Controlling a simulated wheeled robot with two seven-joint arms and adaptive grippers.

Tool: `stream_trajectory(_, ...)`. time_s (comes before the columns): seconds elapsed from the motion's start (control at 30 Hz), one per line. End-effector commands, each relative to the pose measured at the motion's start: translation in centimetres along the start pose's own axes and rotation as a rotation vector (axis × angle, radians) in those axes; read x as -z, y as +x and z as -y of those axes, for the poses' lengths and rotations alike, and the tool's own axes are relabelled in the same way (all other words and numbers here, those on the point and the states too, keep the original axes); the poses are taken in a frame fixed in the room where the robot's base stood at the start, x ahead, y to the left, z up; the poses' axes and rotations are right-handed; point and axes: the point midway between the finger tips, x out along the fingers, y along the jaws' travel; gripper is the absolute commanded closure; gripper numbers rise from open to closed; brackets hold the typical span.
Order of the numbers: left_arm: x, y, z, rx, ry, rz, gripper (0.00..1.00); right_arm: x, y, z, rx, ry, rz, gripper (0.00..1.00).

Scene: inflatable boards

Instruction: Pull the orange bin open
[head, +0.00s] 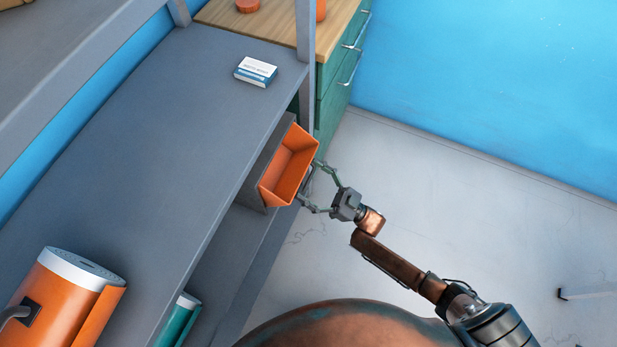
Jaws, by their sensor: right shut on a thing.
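The orange bin (288,168) is at the centre of the head view, tilted out from the front of the grey shelf unit, with its open top facing up. Its inside looks empty. My right gripper (311,188) is at the bin's outer right side, shut on the bin, with its two fingers reaching the bin's front. The exact contact of the fingertips is partly hidden by the bin. My left gripper is not in the view.
A grey shelf (170,140) carries a small blue-and-white box (256,71) and a large orange canister (68,300). A green-and-white canister (181,318) stands lower. A green drawer cabinet (336,92) is behind. The pale floor (450,200) on the right is mostly clear.

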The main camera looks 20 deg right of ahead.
Motion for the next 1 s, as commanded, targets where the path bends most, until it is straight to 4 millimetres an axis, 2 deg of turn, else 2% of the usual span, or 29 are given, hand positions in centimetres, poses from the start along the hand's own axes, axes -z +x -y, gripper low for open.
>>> stream_trajectory(0.03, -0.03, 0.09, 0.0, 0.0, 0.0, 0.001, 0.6, -0.6, -0.45, 0.06, -0.003, 0.003, 0.015, 0.63)
stream_trajectory(0.43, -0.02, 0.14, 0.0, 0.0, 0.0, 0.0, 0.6, -0.74, -0.53, 0.05, -0.005, 0.004, 0.018, 0.63)
stream_trajectory(0.47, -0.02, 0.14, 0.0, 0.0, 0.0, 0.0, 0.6, -0.75, -0.54, 0.05, -0.005, 0.004, 0.019, 0.18)
stream_trajectory(0.7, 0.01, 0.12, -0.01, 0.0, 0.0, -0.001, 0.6, -0.46, -0.33, 0.02, -0.003, 0.003, 0.011, 0.03)
stream_trajectory(1.0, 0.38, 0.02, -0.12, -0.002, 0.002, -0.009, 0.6, -0.3, -0.35, -0.01, -0.002, 0.002, 0.007, 0.03)
